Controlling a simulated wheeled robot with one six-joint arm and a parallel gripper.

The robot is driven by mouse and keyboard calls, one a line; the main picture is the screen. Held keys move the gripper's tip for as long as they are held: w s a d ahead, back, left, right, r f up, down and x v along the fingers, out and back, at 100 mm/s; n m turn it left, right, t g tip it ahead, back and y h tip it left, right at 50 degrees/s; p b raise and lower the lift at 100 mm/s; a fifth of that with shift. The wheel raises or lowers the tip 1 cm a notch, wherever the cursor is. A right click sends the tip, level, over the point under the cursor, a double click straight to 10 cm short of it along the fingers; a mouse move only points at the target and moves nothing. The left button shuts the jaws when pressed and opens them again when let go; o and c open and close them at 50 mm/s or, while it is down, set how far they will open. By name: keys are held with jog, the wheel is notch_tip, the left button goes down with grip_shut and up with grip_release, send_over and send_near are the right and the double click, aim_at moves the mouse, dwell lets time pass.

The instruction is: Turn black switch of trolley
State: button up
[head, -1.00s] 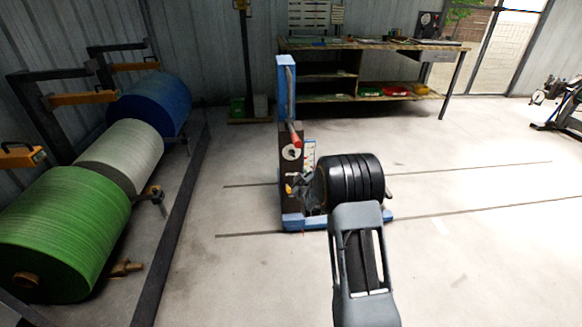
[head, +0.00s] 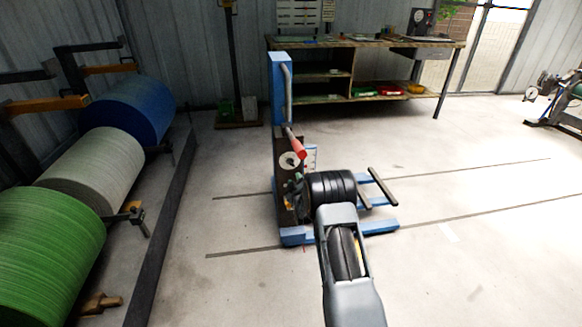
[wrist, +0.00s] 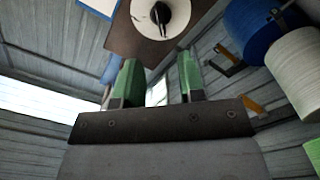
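The trolley (head: 280,95) stands on the floor at the middle of the head view, with a blue post, a brown panel and blue base legs. Its black switch sits on a white round plate (head: 289,160) on the panel. In the wrist view the black switch (wrist: 160,13) shows at the top edge, on its white disc, partly cut off. My gripper (wrist: 160,80) has two green fingers, open with nothing between them. The switch lies beyond the fingertips, apart from them.
A red-ended handle (head: 298,147) slants down the post just above the dial. Green (head: 45,250), white (head: 92,172) and blue (head: 135,108) rolls stand at left. A workbench (head: 365,42) stands behind.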

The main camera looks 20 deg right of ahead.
aim_at(290, 163)
jog(key=w+d+b, duration=0.2)
jog(key=w, duration=0.8)
jog(key=shift+w, duration=0.15)
jog(key=shift+c, duration=0.4)
grip_shut()
